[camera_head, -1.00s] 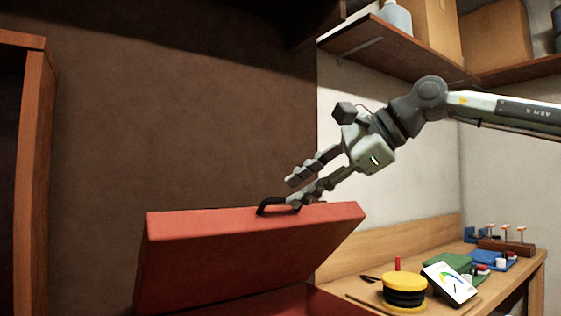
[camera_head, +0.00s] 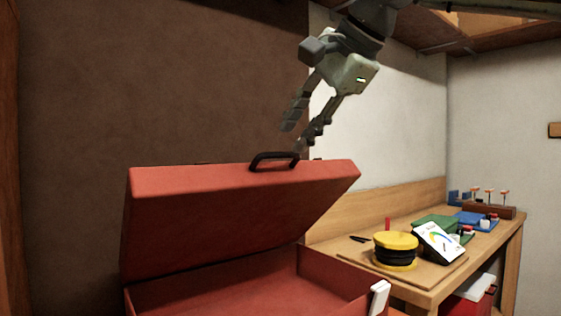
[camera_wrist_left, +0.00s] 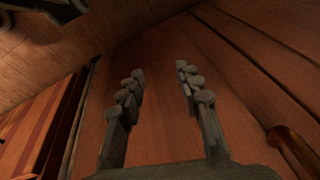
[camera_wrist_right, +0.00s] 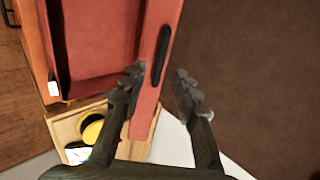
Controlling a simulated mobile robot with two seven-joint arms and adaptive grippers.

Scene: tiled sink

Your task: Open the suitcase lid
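The red suitcase stands with its lid (camera_head: 215,210) raised at a slant, and part of its red interior shows below. A black handle (camera_head: 274,161) sits on the lid's upper edge; it also shows in the right wrist view (camera_wrist_right: 161,56). My right gripper (camera_head: 299,138) is open and empty, just above and beside the handle, with fingertips close to the lid's edge. In the right wrist view its fingers (camera_wrist_right: 156,82) are spread, one over the lid's edge and one over the brown wall side. My left gripper (camera_wrist_left: 160,78) is open and empty in front of a wooden surface.
A wooden workbench (camera_head: 340,235) to the right holds a yellow and black round object (camera_head: 396,250), a tablet-like screen (camera_head: 437,241) and several small tools. A shelf (camera_head: 480,40) hangs above. A brown wall (camera_head: 160,80) stands behind the lid.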

